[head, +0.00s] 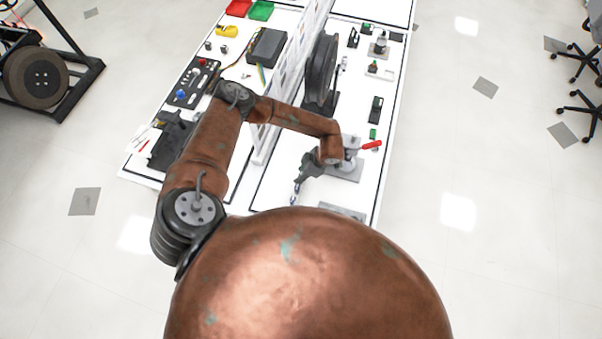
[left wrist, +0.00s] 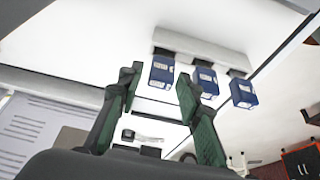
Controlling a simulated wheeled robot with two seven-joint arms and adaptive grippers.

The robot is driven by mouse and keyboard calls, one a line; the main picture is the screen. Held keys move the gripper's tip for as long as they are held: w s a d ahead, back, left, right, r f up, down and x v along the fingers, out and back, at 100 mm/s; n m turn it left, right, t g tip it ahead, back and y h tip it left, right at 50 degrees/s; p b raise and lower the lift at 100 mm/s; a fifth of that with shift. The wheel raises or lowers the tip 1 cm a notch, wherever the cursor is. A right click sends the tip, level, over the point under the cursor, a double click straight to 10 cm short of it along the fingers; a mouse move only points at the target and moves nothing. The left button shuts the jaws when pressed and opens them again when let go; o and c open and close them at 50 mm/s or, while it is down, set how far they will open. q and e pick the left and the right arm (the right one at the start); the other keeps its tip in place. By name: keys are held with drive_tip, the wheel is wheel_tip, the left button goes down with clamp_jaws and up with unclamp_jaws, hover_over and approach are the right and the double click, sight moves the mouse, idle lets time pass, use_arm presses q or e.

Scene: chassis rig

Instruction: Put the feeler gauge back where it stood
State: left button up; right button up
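My left arm reaches over the upright panel, and my left gripper (head: 297,190) points down above the white table on the panel's right side. In the left wrist view its two green fingers (left wrist: 159,84) stand apart, with nothing visibly held between them. Three blue boxes (left wrist: 161,73) show beyond the fingertips in that view. I cannot make out the feeler gauge for certain in either view. My own arm and body hide part of the table. My right gripper is in neither view.
A grey plate with a red-handled device (head: 371,145) is close right of the left gripper. A big dark wheel (head: 321,70) stands by the white panel (head: 268,140). Small fixtures, including a black one (head: 375,109), line the right edge.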

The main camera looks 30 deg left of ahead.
use_arm(q)
drive_tip(key=shift+o, duration=0.7)
drive_tip(key=shift+d+r, duration=0.1)
drive_tip(key=shift+r, duration=0.05)
drive_tip(key=v, duration=1.1)
drive_tip(key=shift+r, duration=0.3)
drive_tip(key=shift+s, duration=0.1)
